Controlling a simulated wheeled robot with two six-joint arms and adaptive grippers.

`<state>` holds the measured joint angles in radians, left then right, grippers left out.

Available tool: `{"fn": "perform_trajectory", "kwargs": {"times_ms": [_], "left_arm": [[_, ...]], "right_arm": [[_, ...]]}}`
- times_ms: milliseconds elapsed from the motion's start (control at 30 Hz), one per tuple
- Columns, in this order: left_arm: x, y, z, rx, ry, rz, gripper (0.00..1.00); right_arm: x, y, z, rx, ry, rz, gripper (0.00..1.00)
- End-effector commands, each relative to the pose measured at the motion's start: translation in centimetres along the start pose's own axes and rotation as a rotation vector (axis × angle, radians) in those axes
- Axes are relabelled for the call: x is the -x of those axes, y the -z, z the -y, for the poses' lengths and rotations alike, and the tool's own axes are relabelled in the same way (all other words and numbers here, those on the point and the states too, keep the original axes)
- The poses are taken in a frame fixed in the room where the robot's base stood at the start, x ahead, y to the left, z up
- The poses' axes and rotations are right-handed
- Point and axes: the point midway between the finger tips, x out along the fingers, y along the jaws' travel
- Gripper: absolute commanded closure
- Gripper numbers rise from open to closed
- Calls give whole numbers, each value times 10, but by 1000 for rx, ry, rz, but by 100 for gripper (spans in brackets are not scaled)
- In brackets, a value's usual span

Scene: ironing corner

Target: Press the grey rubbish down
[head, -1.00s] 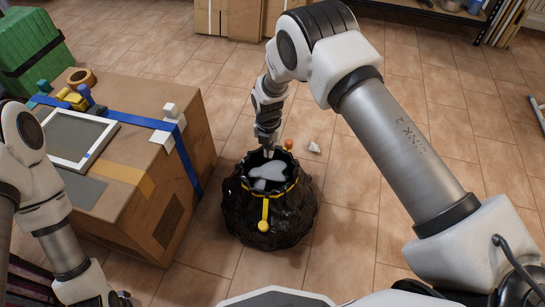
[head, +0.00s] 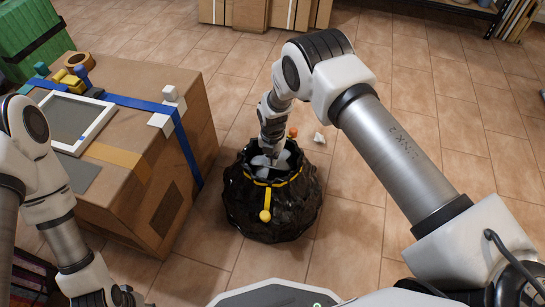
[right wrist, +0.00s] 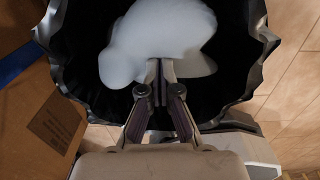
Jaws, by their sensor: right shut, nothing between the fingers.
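A black rubbish bag (head: 272,218) with a yellow drawstring (head: 265,214) stands open on the tiled floor. Pale grey rubbish (head: 285,160) lies inside its mouth. In the right wrist view the rubbish is a smooth rounded lump (right wrist: 165,35) against the bag's black inner wall. My right gripper (head: 271,158) points down into the bag mouth. In the right wrist view its fingers (right wrist: 160,72) are shut, empty, with their tips at the near edge of the lump. I cannot tell whether they touch it. My left arm is at the left edge; its fingers are out of sight.
A large cardboard box (head: 130,190) with blue strap and a white-framed panel (head: 75,120) stands close left of the bag. A small white scrap (head: 319,138) and an orange item (head: 293,132) are behind it. Floor to the right is clear.

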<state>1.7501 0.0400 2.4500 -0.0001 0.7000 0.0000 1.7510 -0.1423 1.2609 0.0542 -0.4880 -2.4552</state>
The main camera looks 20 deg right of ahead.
Motion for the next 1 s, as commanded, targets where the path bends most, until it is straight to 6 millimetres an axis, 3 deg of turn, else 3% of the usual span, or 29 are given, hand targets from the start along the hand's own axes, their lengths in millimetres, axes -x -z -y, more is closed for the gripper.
{"fn": "perform_trajectory", "kwargs": {"times_ms": [233, 400, 800, 1000], "left_arm": [[-24, 0, 0, 0, 0, 0, 60], [-32, 0, 0, 0, 0, 0, 60], [-29, 0, 0, 0, 0, 0, 60], [2, 0, 0, 0, 0, 0, 60]], "right_arm": [[-57, 1, 1, 0, 2, -3, 100], [-77, 1, 1, 0, 1, -2, 100], [-78, 2, 1, 0, 2, -2, 100], [-47, 10, -5, -3, 0, 1, 100]]}}
